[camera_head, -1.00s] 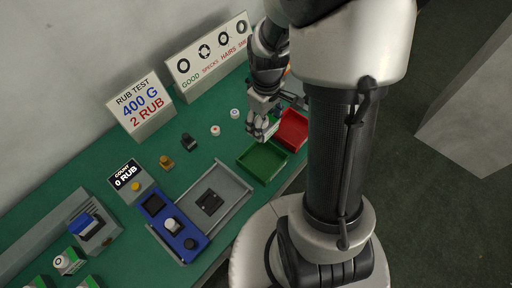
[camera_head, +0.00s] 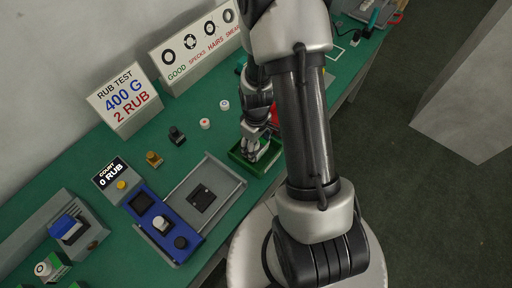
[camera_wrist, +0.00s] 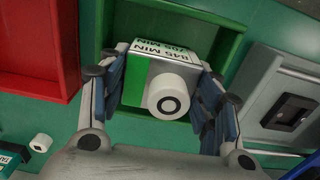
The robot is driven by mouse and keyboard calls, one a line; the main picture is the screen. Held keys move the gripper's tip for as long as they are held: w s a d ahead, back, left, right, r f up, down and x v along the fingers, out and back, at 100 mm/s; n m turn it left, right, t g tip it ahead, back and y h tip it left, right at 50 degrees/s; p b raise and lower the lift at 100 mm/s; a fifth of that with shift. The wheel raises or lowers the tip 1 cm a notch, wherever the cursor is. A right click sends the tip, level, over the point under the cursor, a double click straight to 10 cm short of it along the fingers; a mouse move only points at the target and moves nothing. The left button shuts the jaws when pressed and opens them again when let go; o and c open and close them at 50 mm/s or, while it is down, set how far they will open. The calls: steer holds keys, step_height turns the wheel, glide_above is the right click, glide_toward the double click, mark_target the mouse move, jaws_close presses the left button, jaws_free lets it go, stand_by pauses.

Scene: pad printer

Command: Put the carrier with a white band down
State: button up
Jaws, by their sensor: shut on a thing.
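My gripper (camera_head: 256,148) is over the green tray (camera_head: 235,158) in the head view. In the wrist view my gripper (camera_wrist: 163,92) is shut on a block-shaped carrier (camera_wrist: 135,82), with blue pads on both sides of it. The carrier has a green part, pale grey-white faces, a printed label reading MIN, and a white round piece with a dark ring on its front. I cannot make out a separate white band. The carrier is within the outline of the green tray (camera_wrist: 225,55); whether it touches the tray floor is hidden.
A red tray (camera_wrist: 68,50) adjoins the green one. A grey fixture with a blue unit (camera_head: 165,225) stands left of the green tray. Two small white round pieces (camera_head: 205,124) and black and yellow pieces (camera_head: 154,159) stand behind. Signs (camera_head: 125,98) line the wall.

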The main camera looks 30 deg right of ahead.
steer(key=shift+f, duration=0.6)
steer(key=shift+f, duration=0.15)
steer(key=o, duration=0.8)
